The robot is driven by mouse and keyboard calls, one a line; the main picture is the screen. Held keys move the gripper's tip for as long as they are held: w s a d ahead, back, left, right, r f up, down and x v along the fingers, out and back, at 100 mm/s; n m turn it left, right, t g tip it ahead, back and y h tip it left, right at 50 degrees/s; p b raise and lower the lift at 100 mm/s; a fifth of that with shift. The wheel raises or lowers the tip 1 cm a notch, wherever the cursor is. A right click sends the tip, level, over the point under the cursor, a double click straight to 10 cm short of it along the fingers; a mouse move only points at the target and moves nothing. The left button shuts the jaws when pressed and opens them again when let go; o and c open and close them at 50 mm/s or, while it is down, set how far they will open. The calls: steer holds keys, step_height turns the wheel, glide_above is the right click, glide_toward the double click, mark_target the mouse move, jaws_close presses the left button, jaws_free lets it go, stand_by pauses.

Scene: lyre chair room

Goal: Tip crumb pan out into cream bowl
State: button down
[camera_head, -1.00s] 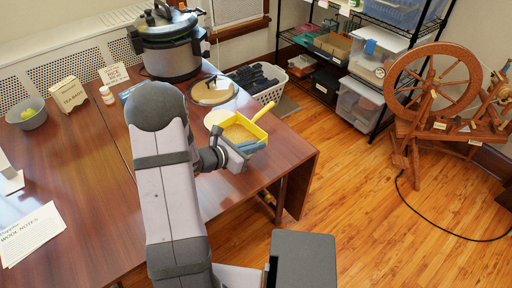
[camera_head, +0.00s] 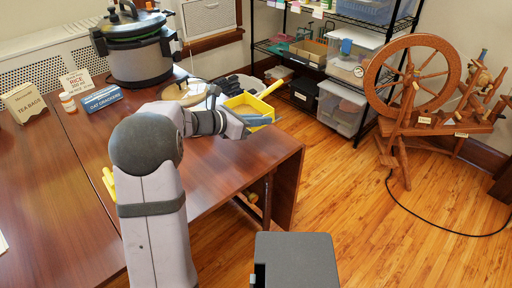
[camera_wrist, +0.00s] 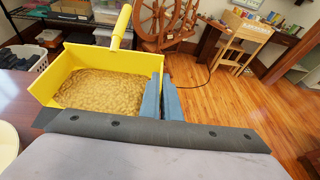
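The crumb pan (camera_head: 238,104) is a yellow open box with a handle, near the table's far right edge. In the wrist view the pan (camera_wrist: 68,62) is roughly level and holds a layer of brown crumbs (camera_wrist: 105,92). My gripper (camera_head: 258,121) has its blue fingers (camera_wrist: 161,98) on either side of the pan's right end wall, shut on it. A cream round rim (camera_wrist: 6,145) shows at the left edge of the wrist view. It may be the cream bowl, but most of it is cut off.
A basket of dark items (camera_head: 278,76) stands behind the pan. A spinning wheel (camera_head: 412,80) is on the floor at right.

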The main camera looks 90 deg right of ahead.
mark_target(266, 111)
steer(key=shift+w+d+r+n+h, duration=0.15)
steer(key=shift+w+d+r, duration=0.05)
steer(key=shift+d+r, duration=0.2)
steer(key=shift+w+d+r+n+h, duration=0.15)
steer(key=shift+d+r, duration=0.1)
steer(key=shift+r, duration=0.2)
steer(key=shift+w+d+f+n+t+h, duration=0.1)
steer(key=shift+w+d+n+t+h, duration=0.2)
steer(key=shift+n+t, duration=0.15)
steer(key=shift+w+d+f+n+t+h, duration=0.1)
steer(key=shift+w+f+n+t+h, duration=0.1)
steer(key=shift+f+n+t+h, duration=0.2)
steer(key=shift+r, duration=0.1)
steer(key=shift+w+r, duration=0.1)
steer(key=shift+w, duration=0.05)
